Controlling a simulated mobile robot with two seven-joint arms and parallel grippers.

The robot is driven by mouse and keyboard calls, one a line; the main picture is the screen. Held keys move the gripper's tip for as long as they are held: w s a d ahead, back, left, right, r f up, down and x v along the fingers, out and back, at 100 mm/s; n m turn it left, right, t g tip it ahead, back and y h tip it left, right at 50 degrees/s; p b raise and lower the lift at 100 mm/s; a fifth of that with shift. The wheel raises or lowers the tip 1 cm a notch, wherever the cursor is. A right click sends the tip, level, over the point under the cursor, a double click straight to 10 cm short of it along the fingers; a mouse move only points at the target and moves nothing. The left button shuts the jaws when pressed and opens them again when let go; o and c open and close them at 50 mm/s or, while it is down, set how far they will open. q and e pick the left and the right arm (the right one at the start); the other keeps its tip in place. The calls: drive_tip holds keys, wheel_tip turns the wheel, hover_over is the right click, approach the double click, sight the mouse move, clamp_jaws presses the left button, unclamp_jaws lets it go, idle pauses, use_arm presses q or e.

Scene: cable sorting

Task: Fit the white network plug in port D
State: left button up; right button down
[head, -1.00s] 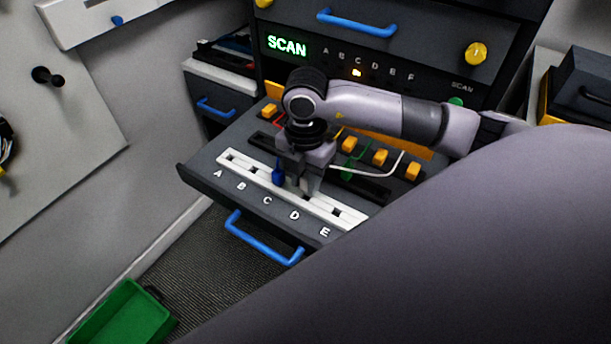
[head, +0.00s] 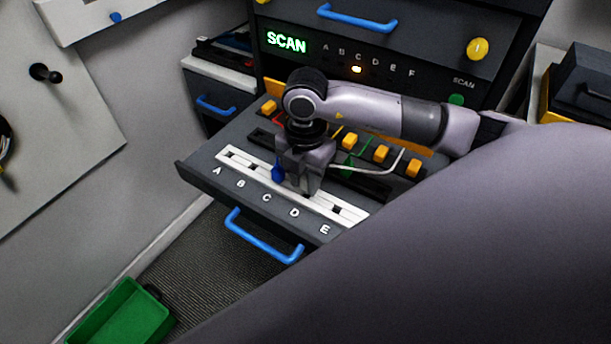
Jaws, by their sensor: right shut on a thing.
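My right gripper (head: 303,190) points down over the white port strip (head: 233,157), close above the stretch beside the letter D (head: 294,213). It is shut on the white network plug, which its fingers hide. The white cable (head: 378,170) runs from the gripper to the right and bends up toward an orange block. Port D is mostly covered by the gripper, so I cannot tell whether the plug is in it. A blue plug (head: 278,171) stands upright at the strip just left of the gripper, near C. My left gripper is not in view.
Green cable (head: 348,166) and red cable (head: 278,121) lie behind the strip, near several orange blocks (head: 381,153). A blue drawer handle (head: 262,238) is in front.

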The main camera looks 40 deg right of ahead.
drive_tip(key=shift+f+b, duration=0.6)
drive_tip(key=shift+f, duration=0.3)
idle(0.6)
idle(0.3)
drive_tip(key=shift+c, duration=1.5)
unclamp_jaws()
drive_tip(key=shift+r+p, duration=2.75)
drive_tip(key=shift+r, duration=0.8)
